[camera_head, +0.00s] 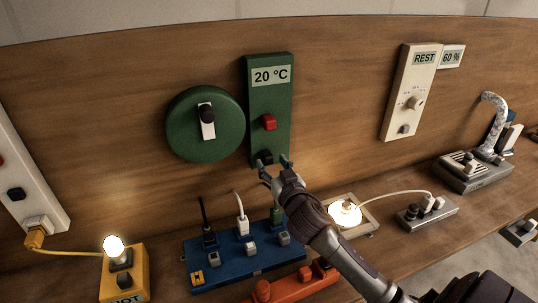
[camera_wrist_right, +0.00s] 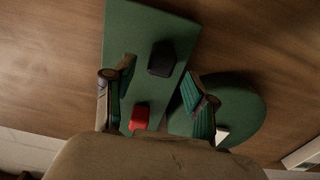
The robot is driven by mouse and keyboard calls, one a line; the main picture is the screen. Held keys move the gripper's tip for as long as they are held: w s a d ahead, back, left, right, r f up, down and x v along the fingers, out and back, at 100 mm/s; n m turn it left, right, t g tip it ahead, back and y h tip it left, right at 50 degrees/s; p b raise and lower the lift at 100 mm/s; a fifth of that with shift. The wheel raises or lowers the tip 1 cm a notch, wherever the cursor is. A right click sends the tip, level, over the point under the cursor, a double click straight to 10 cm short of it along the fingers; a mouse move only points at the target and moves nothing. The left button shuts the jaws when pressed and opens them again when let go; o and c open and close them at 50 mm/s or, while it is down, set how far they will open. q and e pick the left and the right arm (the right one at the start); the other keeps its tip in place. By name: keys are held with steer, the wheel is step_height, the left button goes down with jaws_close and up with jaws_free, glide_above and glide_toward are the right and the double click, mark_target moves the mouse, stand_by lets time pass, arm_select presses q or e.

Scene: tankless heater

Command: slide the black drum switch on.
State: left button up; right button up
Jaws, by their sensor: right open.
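A round green drum-shaped housing (camera_head: 180,140) on the wooden wall carries a black knob (camera_head: 206,113) at the upper end of a white slot plate (camera_head: 208,130). Beside it, a tall green panel (camera_head: 282,95) reads 20 °C and has a red switch (camera_head: 269,122) and a black switch (camera_head: 264,157) low down. My right gripper (camera_head: 273,168) is open at the panel's lower end. In the right wrist view, its fingers (camera_wrist_right: 160,100) spread over the panel, with the black switch (camera_wrist_right: 162,58) beyond the tips and the red one (camera_wrist_right: 140,118) between them. I cannot tell whether anything touches.
Below the panel stand a blue power strip (camera_head: 235,257) with plugs and an orange strip (camera_head: 285,288). A lit lamp (camera_head: 115,248) is at left and another (camera_head: 345,213) at right. A white REST panel (camera_head: 408,85) hangs at right. Bare wall lies between the panels.

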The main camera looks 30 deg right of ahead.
steer(key=shift+w+d+r, duration=0.15)
steer(key=shift+w, duration=0.85)
steer(key=shift+w+d, duration=0.15)
steer(key=shift+w, duration=0.25)
steer(key=shift+c, duration=0.3)
jaws_close()
arm_select(q)
steer(key=shift+w+r, duration=0.1)
steer(key=shift+r, duration=0.25)
